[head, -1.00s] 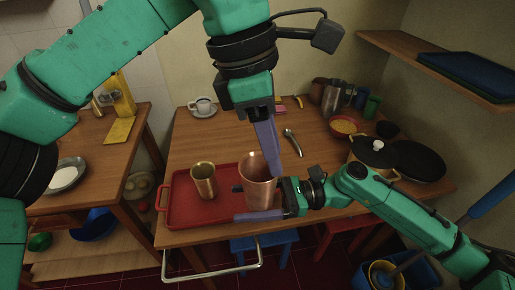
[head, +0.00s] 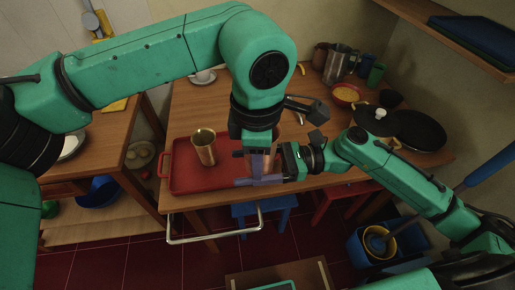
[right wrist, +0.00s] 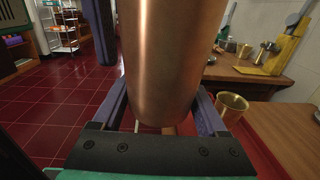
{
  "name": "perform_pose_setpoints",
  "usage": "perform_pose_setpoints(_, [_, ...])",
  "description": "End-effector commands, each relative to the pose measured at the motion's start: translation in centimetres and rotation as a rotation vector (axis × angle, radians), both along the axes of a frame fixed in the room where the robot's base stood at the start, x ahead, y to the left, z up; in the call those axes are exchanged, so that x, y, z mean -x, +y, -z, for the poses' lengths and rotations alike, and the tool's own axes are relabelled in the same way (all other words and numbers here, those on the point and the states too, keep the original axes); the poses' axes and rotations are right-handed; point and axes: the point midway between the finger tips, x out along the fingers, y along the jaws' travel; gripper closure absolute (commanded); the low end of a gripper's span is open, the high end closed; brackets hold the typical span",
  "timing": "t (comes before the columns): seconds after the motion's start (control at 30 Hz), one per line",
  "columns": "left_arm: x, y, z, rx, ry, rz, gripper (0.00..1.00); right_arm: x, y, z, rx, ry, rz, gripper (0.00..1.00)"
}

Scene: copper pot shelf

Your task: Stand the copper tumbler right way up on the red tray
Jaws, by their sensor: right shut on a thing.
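The copper tumbler (right wrist: 175,60) fills the middle of the right wrist view, its wider end up and its narrower end low. My right gripper (right wrist: 160,112) is shut on it, a finger on each side. In the head view my right gripper (head: 258,181) is at the right end of the red tray (head: 190,180), and the tumbler is mostly hidden behind my left gripper (head: 260,164). My left gripper points down at the tumbler; whether its fingers touch it or are closed is hidden. I cannot tell whether the tumbler touches the tray.
A brass cup (head: 203,147) stands upright on the tray's left half; it also shows in the right wrist view (right wrist: 232,106). Farther right are a bowl of yellow food (head: 346,94), a lidded pot (head: 376,120) and a black pan (head: 420,130). The tray's left part is otherwise clear.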

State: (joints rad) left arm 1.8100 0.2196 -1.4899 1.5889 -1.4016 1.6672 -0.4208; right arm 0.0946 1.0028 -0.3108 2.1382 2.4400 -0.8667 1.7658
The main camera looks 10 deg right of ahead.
Motion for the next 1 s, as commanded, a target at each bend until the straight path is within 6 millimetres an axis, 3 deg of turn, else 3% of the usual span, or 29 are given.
perform_pose_setpoints(0.1, [0.00, 0.00, -0.03, 0.000, 0.000, 0.000, 0.62, 0.00, 0.00, -0.02, 0.000, 0.000, 0.000, 0.83])
perform_pose_setpoints(0.2, [0.00, 0.00, -0.05, 0.000, 0.000, 0.000, 1.00, 0.00, 0.00, -0.02, 0.000, 0.000, 0.000, 0.83])
perform_pose_setpoints(1.0, [-0.03, -0.03, -0.11, 0.001, -0.001, 0.000, 1.00, 0.09, 0.04, 0.02, 0.000, -0.001, -0.003, 0.83])
